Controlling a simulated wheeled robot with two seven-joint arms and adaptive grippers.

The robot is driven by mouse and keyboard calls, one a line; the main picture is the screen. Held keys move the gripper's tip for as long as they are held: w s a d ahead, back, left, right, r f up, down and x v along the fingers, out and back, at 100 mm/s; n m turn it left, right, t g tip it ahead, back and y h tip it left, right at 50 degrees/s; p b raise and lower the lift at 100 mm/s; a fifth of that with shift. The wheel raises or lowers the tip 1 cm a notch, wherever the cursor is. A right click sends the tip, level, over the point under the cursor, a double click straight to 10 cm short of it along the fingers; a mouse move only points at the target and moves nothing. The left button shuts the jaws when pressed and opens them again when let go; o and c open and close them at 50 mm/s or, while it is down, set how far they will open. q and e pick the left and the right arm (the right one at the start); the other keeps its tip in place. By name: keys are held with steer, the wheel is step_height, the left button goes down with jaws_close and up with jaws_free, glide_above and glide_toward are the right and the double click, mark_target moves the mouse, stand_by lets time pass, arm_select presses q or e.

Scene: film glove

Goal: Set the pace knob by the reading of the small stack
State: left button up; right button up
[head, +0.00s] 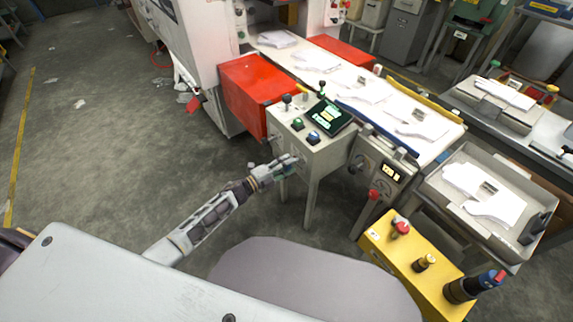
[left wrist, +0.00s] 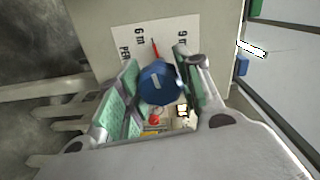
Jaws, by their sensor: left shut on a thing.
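The plate has a red line and markings that look like "6 m" and "9 m". My left gripper (left wrist: 158,72) has a finger on either side of the knob and is shut on it. In the head view my left gripper (head: 281,167) is at the front of the grey control box (head: 320,150) and hides the knob. White glove-shaped film pieces (head: 497,208) lie in a grey tray (head: 465,158) at right. My right gripper is out of view.
A dark screen with green text (head: 329,115) and push buttons top the control box. A lit display (head: 391,172) is to its right. A yellow box (head: 405,262) with a red knob stands at front right. The floor (head: 110,130) at left is mostly clear.

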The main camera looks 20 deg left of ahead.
arm_select(q)
steer(key=shift+a, duration=0.1)
stand_by(0.4)
steer(key=o, duration=1.1)
steer(key=shift+c, duration=0.2)
steer(key=shift+s, duration=0.1)
steer(key=v, duration=1.1)
steer(key=shift+s+a, duration=0.25)
steer(key=shift+a, duration=0.05)
